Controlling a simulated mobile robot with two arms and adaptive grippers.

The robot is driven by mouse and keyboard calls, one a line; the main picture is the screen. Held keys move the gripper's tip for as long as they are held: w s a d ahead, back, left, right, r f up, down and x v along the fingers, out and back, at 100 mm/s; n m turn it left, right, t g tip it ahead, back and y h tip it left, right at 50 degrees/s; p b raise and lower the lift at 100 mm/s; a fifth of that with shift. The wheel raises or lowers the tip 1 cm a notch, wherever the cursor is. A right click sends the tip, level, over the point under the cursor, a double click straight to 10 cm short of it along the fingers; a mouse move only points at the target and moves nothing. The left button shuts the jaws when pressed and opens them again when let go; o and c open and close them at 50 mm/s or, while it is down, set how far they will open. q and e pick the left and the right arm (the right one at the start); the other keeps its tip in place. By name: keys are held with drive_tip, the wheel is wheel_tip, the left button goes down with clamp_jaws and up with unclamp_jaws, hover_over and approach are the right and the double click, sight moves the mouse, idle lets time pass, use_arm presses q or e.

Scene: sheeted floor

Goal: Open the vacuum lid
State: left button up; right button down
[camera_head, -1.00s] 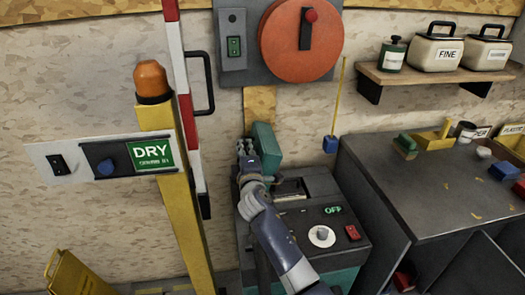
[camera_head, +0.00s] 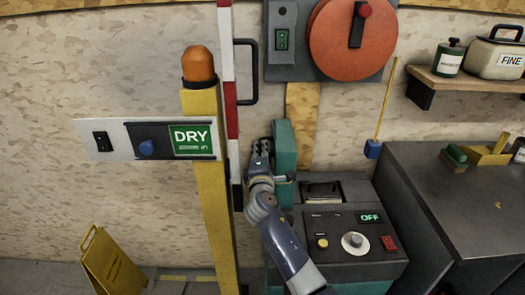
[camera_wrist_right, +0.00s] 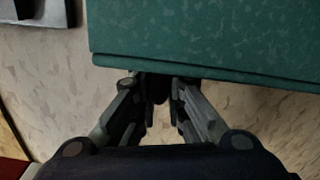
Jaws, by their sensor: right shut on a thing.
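The vacuum lid (camera_head: 284,138) is a teal panel standing up at the left rear of the vacuum machine (camera_head: 345,235), seen nearly edge-on in the head view. The machine's dark top has a recessed chamber, a dial and a green OFF display. My right gripper (camera_head: 259,150) is at the lid's left side. In the right wrist view, the lid (camera_wrist_right: 205,35) fills the upper right. The right fingers (camera_wrist_right: 160,90) are closed together at a small dark part below its edge, probably a handle; the contact is partly hidden. My left gripper is out of view.
A yellow post (camera_head: 210,190) with an orange lamp (camera_head: 198,65) and a DRY panel (camera_head: 190,140) stands left of my right arm. A dark workbench (camera_head: 460,200) is to the right. A yellow floor sign (camera_head: 112,265) stands at lower left.

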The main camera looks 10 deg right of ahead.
drive_tip(key=shift+r, duration=0.3)
drive_tip(key=c, duration=1.7)
unclamp_jaws()
drive_tip(key=shift+o, duration=0.2)
drive_tip(key=shift+a, duration=0.1)
drive_tip(key=shift+f, duration=0.15)
drive_tip(key=shift+s+f, duration=0.15)
drive_tip(key=shift+s, duration=0.25)
drive_tip(key=v, duration=1.1)
